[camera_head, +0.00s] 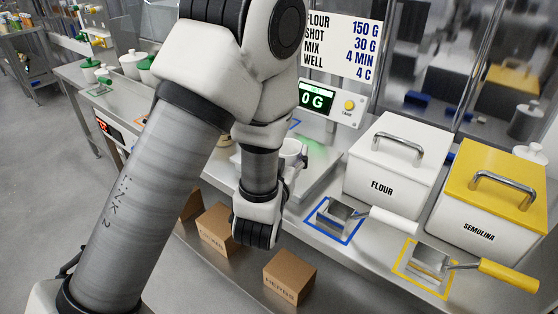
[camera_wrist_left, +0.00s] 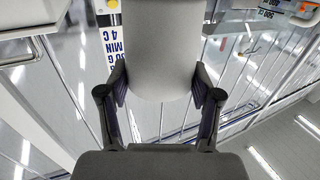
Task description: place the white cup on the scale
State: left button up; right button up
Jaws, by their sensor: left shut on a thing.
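The white cup (camera_head: 292,148) shows partly behind my left arm, near the scale. My left gripper (camera_head: 298,166) is mostly hidden by its own wrist in the head view. In the left wrist view the two fingers of my left gripper (camera_wrist_left: 160,92) close on a pale grey surface (camera_wrist_left: 162,45), which looks like the cup. The scale (camera_head: 322,172) has a metal plate and a lit display (camera_head: 317,98) reading 0 G. The cup is over or close to the plate; I cannot tell whether it touches. My right gripper is not in view.
A white FLOUR bin (camera_head: 390,180) and a yellow-lidded SEMOLINA bin (camera_head: 492,213) stand to the right. Scoops lie in front, in a blue outline (camera_head: 334,218) and a yellow outline (camera_head: 425,266). Cardboard boxes (camera_head: 289,277) sit lower, below the counter edge. My left arm covers the middle.

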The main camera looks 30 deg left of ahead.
pick_arm(q)
jog(key=b, duration=0.3)
jog(key=shift+s+d+f, duration=0.1)
jog(key=shift+d+f, duration=0.05)
jog(key=shift+f, duration=0.1)
jog(key=shift+w+a+r+p, duration=0.45)
jog(key=shift+a+r+p, duration=0.05)
jog(key=shift+r+p, duration=0.1)
jog(key=w+a+f, duration=0.1)
jog(key=w+a, duration=0.1)
jog(key=w+a+f+p, duration=0.1)
jog(key=w+a+f, duration=0.1)
jog(key=w, duration=0.1)
jog(key=w+a+f+p, duration=0.1)
jog(key=w+a, duration=0.1)
jog(key=shift+w+a+f, duration=0.1)
jog(key=shift+w+f, duration=0.1)
jog(key=shift+f, duration=0.3)
jog(key=shift+s+f, duration=0.1)
jog(key=shift+f, duration=0.05)
jog(key=o, duration=1.1)
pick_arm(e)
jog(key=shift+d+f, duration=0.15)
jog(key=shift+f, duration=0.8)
